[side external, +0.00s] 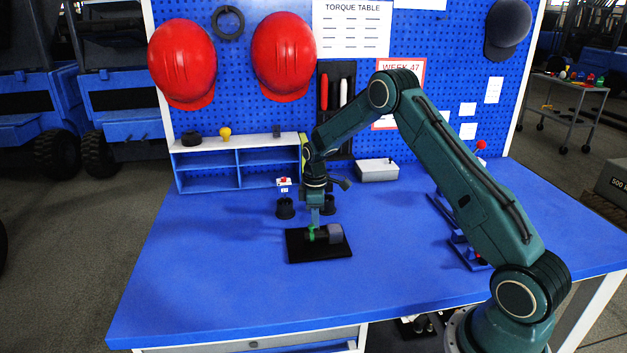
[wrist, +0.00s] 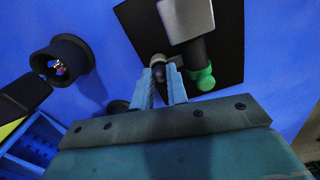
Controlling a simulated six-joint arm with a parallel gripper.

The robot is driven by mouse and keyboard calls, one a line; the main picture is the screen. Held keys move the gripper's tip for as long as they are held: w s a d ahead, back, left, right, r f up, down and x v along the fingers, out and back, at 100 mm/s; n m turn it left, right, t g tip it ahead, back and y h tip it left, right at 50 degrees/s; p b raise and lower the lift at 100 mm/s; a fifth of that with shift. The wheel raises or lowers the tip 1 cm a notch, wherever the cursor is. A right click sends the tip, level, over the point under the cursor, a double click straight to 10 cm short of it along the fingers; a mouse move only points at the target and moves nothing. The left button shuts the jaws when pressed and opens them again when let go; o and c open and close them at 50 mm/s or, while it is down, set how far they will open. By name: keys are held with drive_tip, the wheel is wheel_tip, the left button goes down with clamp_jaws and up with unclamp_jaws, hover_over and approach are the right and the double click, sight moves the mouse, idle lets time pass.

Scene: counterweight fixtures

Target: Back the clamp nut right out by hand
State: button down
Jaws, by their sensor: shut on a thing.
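The fixture has a black base plate (side external: 300,254) lying flat on the bench. On it is a grey block (side external: 336,234), which shows at the top of the wrist view (wrist: 186,16). A dark shaft (wrist: 196,52) runs from the block to a green part (wrist: 206,78). My gripper (side external: 314,228) points down over the fixture. In the wrist view, its two fingers (wrist: 162,76) close around a small dark grey round piece beside the green part. It appears to be the clamp nut (wrist: 173,74). The fingers hide much of it, and its threads cannot be seen.
Two dark cups (side external: 285,208) stand close behind the plate; one shows left of my fingers (wrist: 62,60). A blue-and-white shelf (side external: 236,160) and a grey box (side external: 377,170) stand at the back. A blue rail (side external: 462,238) lies at the right. The front left bench is clear.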

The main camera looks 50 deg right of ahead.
drive_tip(key=n, duration=0.6)
drive_tip(key=shift+n, duration=0.3)
drive_tip(key=n, duration=0.5)
drive_tip(key=shift+n, duration=0.3)
drive_tip(key=c, duration=1.6)
unclamp_jaws()
drive_tip(key=shift+c, duration=0.2)
drive_tip(key=shift+r, duration=0.1)
wheel_tip(320, 180, up, 14)
